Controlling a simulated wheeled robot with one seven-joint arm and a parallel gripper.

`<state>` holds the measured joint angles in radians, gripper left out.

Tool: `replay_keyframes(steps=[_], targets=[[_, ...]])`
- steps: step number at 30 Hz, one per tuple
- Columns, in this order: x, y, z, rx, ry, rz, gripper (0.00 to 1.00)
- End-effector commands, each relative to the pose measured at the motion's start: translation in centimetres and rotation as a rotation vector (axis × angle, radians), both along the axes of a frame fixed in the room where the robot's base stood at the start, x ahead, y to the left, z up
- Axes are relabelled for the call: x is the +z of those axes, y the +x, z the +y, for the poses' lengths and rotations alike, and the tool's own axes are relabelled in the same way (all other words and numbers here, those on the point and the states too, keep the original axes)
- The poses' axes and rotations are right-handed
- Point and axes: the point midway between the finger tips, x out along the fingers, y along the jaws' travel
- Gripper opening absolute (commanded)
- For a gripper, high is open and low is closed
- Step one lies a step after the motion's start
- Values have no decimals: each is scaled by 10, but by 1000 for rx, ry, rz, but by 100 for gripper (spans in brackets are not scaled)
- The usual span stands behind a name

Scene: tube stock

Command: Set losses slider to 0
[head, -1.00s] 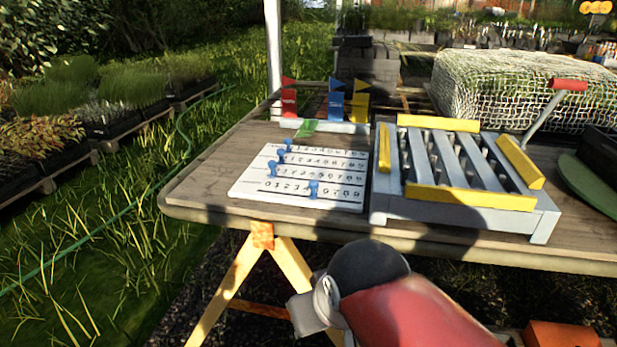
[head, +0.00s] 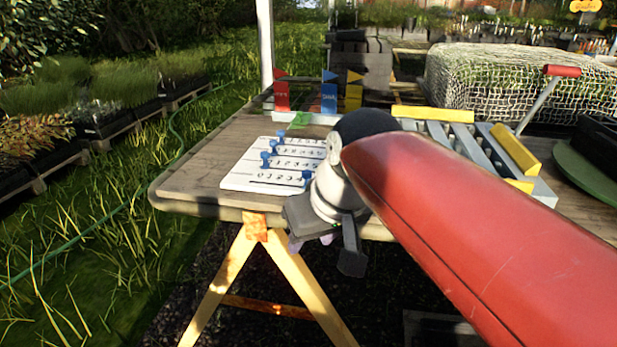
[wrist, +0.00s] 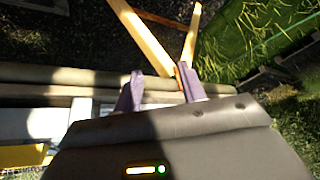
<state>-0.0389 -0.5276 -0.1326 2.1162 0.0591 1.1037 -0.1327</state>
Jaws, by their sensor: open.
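A white slider board (head: 236,182) with rows of black numerals lies on the table. Each of its rows carries a blue knob. The three far knobs sit toward the left: far knob (head: 281,135), second knob (head: 273,146), third knob (head: 265,159). The nearest row's knob (head: 306,177) stands just right of the 4. I cannot read which row is losses. My arm hides the board's right end. My gripper (head: 311,241) is open, in front of the table's front edge and nearer than the board. Its purple fingers also show in the wrist view (wrist: 160,78), apart and empty.
The wooden table (head: 190,190) stands on a yellow trestle (head: 225,290). A grey rack with yellow bars (head: 435,112) is right of the board, partly behind my arm. Red, blue and yellow flagged blocks (head: 329,97) stand behind the board.

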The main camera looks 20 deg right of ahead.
Motion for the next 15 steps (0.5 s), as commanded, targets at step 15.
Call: replay_keyframes(steps=[15], targets=[[89,129,-67,132,-55,53,41]])
